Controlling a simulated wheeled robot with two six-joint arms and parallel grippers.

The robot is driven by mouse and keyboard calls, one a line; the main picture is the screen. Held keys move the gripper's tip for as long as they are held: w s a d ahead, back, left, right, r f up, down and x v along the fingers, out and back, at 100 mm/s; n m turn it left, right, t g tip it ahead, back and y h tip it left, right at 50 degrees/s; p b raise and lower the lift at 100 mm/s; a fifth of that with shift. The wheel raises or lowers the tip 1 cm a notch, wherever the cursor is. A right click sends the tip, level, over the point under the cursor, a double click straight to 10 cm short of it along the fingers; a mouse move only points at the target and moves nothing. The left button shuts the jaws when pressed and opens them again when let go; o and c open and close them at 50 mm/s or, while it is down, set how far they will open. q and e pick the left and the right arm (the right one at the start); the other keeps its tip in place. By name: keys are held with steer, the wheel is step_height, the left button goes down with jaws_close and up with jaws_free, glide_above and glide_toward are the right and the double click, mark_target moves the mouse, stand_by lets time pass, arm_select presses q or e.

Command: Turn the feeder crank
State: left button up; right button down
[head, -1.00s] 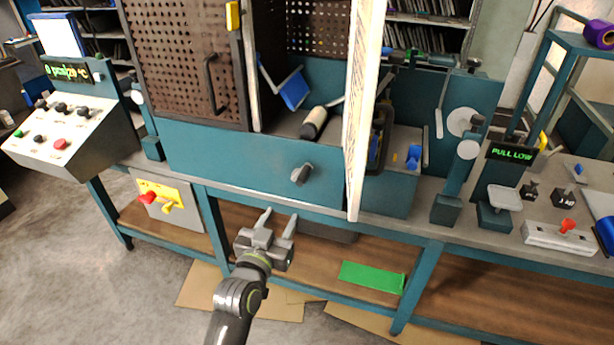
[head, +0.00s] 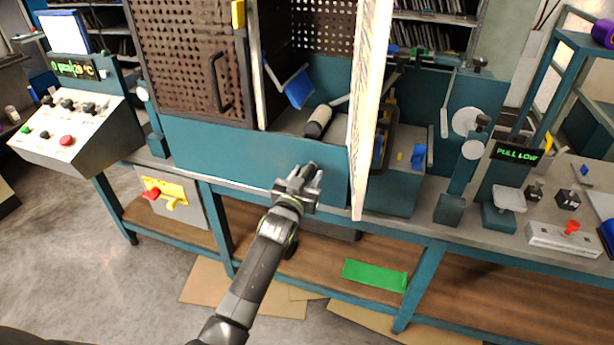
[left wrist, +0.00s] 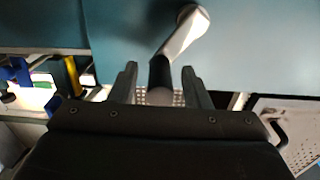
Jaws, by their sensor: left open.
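A crank with a silver arm (left wrist: 185,32) and a dark handle (left wrist: 160,72) sticks out of the teal front panel (head: 225,150) of the cabinet. In the head view my left gripper (head: 303,182) is in front of this crank and hides most of it. In the left wrist view my left gripper (left wrist: 160,82) is open, its two fingers on either side of the dark handle. Gaps show between the handle and the fingers, so it does not look gripped. My right gripper is not in view.
An open pale door (head: 362,120) stands just right of my left gripper. A control box (head: 75,130) is at the left. A disc with a knob (head: 466,121) and a "PULL LOW" display (head: 517,153) are at the right. A green sheet (head: 374,275) lies on the lower shelf.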

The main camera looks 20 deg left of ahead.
arm_select(q)
steer(key=shift+w, duration=0.2)
jaws_close()
stand_by(0.4)
